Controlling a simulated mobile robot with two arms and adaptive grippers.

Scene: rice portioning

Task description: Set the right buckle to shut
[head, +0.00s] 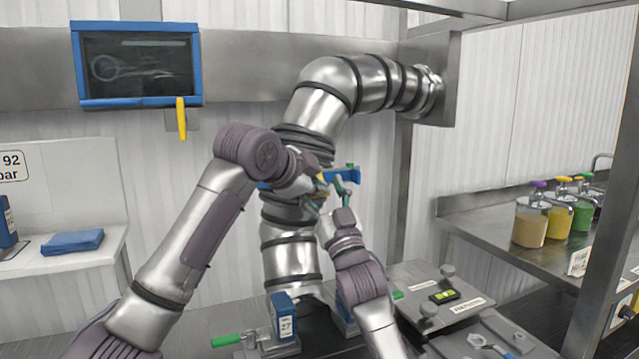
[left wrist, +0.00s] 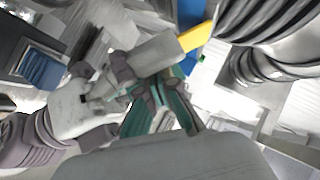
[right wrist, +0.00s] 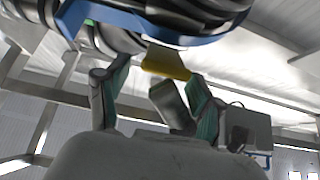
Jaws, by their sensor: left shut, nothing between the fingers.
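A blue clamp band (head: 347,174) goes around the jointed steel pipe in the head view. Its yellow buckle lever (head: 322,179) is mostly hidden by my grippers; it shows in the left wrist view (left wrist: 197,43) and the right wrist view (right wrist: 165,62). My left gripper (head: 314,186) is shut and empty beside the clamp, its teal fingers together below the lever in the left wrist view (left wrist: 158,105). My right gripper (head: 340,188) is open just below the clamp. In the right wrist view its fingers (right wrist: 157,92) stand on either side of the lever; I cannot tell if they touch it.
The steel pipe (head: 290,262) runs down to a base with green handles (head: 226,340) and a blue unit (head: 285,314) marked 27. A screen (head: 137,64) hangs at upper left. Pump jars (head: 540,220) stand on the right counter. My two arms are close together.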

